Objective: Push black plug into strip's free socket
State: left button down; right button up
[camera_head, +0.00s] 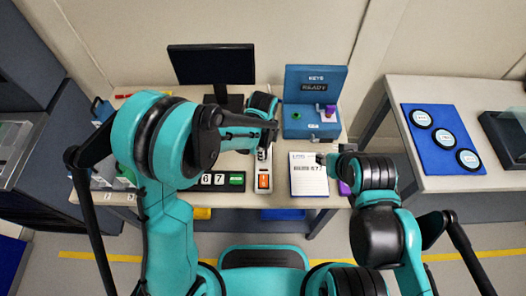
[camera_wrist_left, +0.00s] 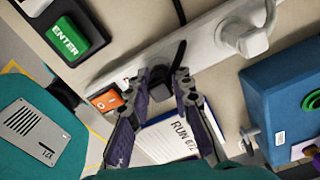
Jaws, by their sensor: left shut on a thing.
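The white power strip (camera_head: 265,188) lies on the middle table, with an orange switch (camera_wrist_left: 106,99) at its near end. In the left wrist view, the strip (camera_wrist_left: 205,43) runs diagonally, and a white plug (camera_wrist_left: 246,37) sits in it farther along. My left gripper (camera_head: 266,140) is over the strip; in the wrist view its fingers (camera_wrist_left: 161,82) are shut on the black plug (camera_wrist_left: 160,88), between the switch and the white plug. The plug is at the strip's surface; I cannot tell how deep it sits. My right gripper (camera_head: 324,158) is by the paper, its fingers too small to read.
A clipboard page (camera_head: 309,175) lies right of the strip, and a blue key box (camera_head: 312,105) stands behind it. A green ENTER key (camera_wrist_left: 68,38) is left of the strip. A monitor (camera_head: 212,65) stands at the back. A side table (camera_head: 445,95) is at the right.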

pick_arm(q)
jog(key=c, duration=1.3)
grip_release()
notch_tip(320, 180, up, 12)
jog(key=s+a+r+n+t, duration=0.2)
jog(key=s+a+n, duration=0.2)
jog(key=a+n, duration=0.2)
jog(key=s+a+r+n+t, duration=0.1)
jog(key=s+a+n, duration=0.3)
jog(key=n, duration=0.4)
jog(key=s+a+r+n+t, duration=0.2)
jog(key=s+a+n+t, duration=0.2)
jog(key=a+n, duration=0.3)
jog(key=shift+s+a+r+n, duration=0.1)
jog(key=shift+a+r+n, duration=0.2)
